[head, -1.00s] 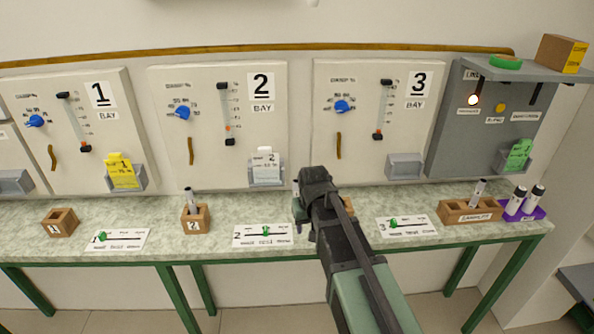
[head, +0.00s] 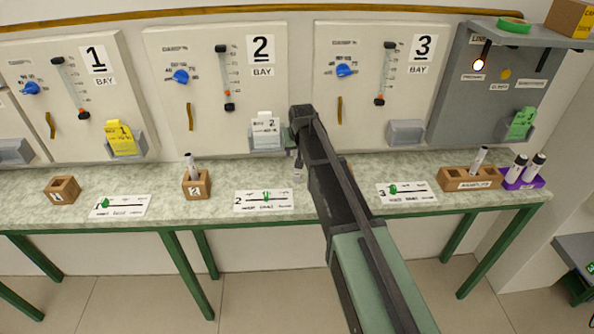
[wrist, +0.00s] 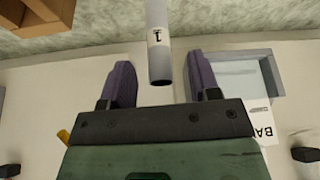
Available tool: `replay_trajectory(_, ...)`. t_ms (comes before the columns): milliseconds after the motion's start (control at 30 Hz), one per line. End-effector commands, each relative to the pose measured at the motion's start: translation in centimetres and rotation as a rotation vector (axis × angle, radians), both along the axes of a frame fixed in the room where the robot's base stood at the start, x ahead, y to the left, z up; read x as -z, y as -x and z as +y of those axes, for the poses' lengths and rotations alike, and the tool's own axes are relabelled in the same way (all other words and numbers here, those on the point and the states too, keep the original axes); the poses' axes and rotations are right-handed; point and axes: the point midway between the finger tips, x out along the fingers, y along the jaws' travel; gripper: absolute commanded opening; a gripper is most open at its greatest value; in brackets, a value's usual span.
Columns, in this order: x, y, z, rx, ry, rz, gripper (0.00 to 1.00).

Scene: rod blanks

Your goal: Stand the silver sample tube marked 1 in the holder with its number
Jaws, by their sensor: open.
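The silver tube marked 1 (wrist: 157,35) shows in the wrist view, with one end between my fingers and the other cut off by the top edge. My gripper (wrist: 161,80) is open, with a purple finger on each side of the tube. In the head view my gripper (head: 297,140) is mostly hidden by my arm, and a small part of a silver tube (head: 297,171) shows below it. I cannot tell what supports the tube. A wooden holder (head: 62,189), apparently numbered 1, stands at the counter's far left and looks empty.
Holder 2 (head: 196,187) has a tube in it. A wooden samples rack (head: 468,184) with one tube and a purple tray (head: 522,183) with two dark-capped tubes stand at the right. Slider cards lie along the counter (head: 335,165). Bay panels rise behind.

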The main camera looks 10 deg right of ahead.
Motion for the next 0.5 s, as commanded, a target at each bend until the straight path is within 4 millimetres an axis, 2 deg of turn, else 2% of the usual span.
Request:
replay_trajectory(33, 2.0, -0.4, -0.1, 0.0, 0.0, 0.0, 0.56)
replay_trajectory(167, 4.0, -1.3, -0.1, 0.0, 0.0, 0.0, 0.56)
replay_trajectory(400, 3.6, -1.4, -0.1, 0.0, 0.0, 0.0, 0.56)
replay_trajectory(500, 3.6, -1.3, -0.1, 0.0, 0.0, 0.0, 0.41)
